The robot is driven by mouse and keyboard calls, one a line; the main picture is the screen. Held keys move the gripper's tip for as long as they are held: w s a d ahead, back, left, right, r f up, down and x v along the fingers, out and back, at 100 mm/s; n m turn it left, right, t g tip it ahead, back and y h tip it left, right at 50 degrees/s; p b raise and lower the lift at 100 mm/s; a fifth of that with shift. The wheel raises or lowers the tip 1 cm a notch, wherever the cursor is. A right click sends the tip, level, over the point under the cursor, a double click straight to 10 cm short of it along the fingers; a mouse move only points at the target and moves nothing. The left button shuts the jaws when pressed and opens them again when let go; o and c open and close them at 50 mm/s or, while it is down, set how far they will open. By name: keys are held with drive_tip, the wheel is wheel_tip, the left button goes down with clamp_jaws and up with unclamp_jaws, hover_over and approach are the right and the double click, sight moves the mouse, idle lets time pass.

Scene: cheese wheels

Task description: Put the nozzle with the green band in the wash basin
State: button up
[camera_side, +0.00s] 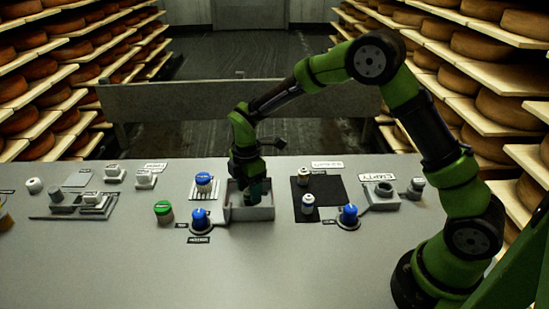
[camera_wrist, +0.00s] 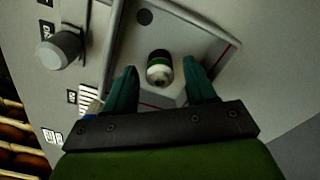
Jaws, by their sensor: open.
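The wash basin (camera_side: 262,214) is a grey open box on the bench, and its inside with a dark round drain shows in the wrist view (camera_wrist: 190,22). The nozzle with the green band (camera_wrist: 160,67) is a small white and dark piece over the basin floor in the wrist view. My gripper (camera_wrist: 163,80) is open, with one finger on each side of the nozzle and space visible between. In the side view my gripper (camera_side: 257,190) reaches down into the basin. The nozzle is hidden there, and I cannot tell whether it rests on the floor.
To the right is a dark mat (camera_side: 328,189) with small white pieces, and a blue knob (camera_side: 348,214). A grey knob (camera_wrist: 62,50) is near the basin in the wrist view. The front bench is clear.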

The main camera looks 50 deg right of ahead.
drive_tip(key=s+d+r+m+t, duration=0.1)
drive_tip(key=s+r+m, duration=0.15)
drive_tip(key=r, duration=0.65)
drive_tip(key=s+r+m+t, duration=0.1)
drive_tip(key=s+r+m, duration=0.15)
drive_tip(key=r, duration=0.75)
drive_tip(key=s+d+r+m+t+y, duration=0.1)
drive_tip(key=s+m+t, duration=0.1)
drive_tip(key=s+m, duration=0.5)
drive_tip(key=s+d+r+m+t+y, duration=0.1)
drive_tip(key=s+m+t, duration=0.2)
drive_tip(key=s+m, duration=0.5)
drive_tip(key=s, duration=0.3)
drive_tip(key=shift+d+r, duration=0.2)
drive_tip(key=shift+d, duration=0.15)
